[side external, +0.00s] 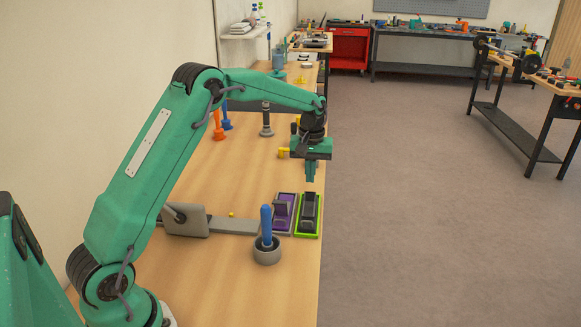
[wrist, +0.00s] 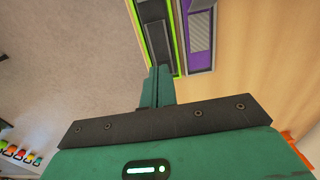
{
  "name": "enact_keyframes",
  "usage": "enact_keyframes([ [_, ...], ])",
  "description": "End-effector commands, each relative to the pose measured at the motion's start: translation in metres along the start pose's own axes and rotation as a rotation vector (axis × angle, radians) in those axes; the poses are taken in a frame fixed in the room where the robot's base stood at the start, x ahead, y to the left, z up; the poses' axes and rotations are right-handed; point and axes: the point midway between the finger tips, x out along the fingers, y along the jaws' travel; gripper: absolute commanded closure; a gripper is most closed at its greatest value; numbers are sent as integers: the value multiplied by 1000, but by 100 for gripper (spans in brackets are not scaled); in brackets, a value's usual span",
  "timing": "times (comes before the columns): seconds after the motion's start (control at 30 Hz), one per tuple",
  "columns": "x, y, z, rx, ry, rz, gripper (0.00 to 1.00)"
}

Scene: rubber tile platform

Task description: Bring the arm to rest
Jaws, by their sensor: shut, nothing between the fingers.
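My gripper (side external: 310,178) hangs pointing down from my green arm, above the right edge of the wooden table (side external: 205,190). Its fingers are together with nothing between them. In the wrist view the shut green fingers (wrist: 158,86) show in front of the green-rimmed tray (wrist: 181,62). In the side view that green-rimmed tray (side external: 307,228) with a dark block in it lies on the table nearer the camera than my gripper.
A grey round holder (side external: 267,252) with a blue upright handle (side external: 266,223) stands at the front. A grey plate (side external: 188,220) stands left of the trays. Orange (side external: 218,128) and blue (side external: 226,118) pieces and a dark post (side external: 266,122) stand farther back. Open floor lies right of the table.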

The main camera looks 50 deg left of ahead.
Motion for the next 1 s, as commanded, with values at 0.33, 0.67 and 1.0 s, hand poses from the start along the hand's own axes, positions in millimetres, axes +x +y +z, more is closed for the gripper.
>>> enact_keyframes([
  [0.33,-2,0,0,0,0,0,100],
  [0.67,-28,-2,16,46,27,17,100],
  [1.0,-87,-14,66,175,98,58,100],
])
